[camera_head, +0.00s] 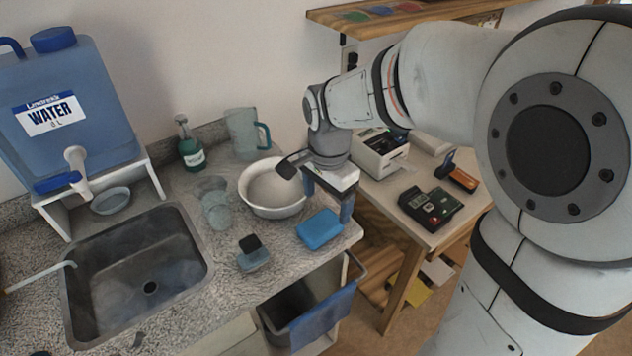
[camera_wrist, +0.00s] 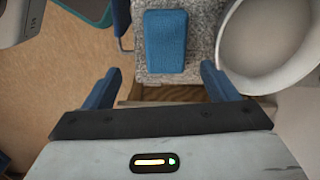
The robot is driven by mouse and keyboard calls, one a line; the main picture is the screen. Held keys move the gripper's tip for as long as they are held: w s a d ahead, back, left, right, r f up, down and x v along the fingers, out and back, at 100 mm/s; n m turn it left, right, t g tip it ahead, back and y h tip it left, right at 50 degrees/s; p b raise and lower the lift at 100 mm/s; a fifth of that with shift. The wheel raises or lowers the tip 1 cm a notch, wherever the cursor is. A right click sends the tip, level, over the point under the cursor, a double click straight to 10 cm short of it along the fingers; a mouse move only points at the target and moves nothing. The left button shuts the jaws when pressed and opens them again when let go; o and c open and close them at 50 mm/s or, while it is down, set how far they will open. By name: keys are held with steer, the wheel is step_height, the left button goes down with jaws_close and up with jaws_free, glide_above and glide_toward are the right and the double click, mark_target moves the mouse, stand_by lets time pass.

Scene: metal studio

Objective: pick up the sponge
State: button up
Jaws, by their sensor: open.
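A blue rectangular sponge (camera_head: 320,229) lies flat on the speckled counter near its front right corner, in front of the white bowl. In the wrist view the sponge (camera_wrist: 166,41) lies at the top centre, beyond the fingertips and between their lines. My gripper (camera_head: 327,196) is above the counter corner, behind and above the sponge, with its blue fingers pointing down. In the wrist view my gripper (camera_wrist: 160,80) shows its two blue fingers spread wide with nothing between them. It is open, empty and apart from the sponge.
A white bowl (camera_head: 273,188) stands close to the gripper and also shows in the wrist view (camera_wrist: 262,45). A small dish with a dark block (camera_head: 252,254) sits left of the sponge. A sink (camera_head: 137,268) is further left. A blue cloth (camera_head: 322,318) hangs below the counter edge.

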mark_target(320, 223)
steer(key=shift+w+a+f+m, duration=0.25)
steer(key=shift+a+f+m, duration=0.05)
steer(key=shift+a, duration=0.2)
steer(key=shift+a+f, duration=0.1)
steer(key=shift+f, duration=0.25)
step_height(320, 223, down, 7)
steer(key=shift+f, duration=0.1)
steer(key=shift+c, duration=0.2)
steer(key=c, duration=1)
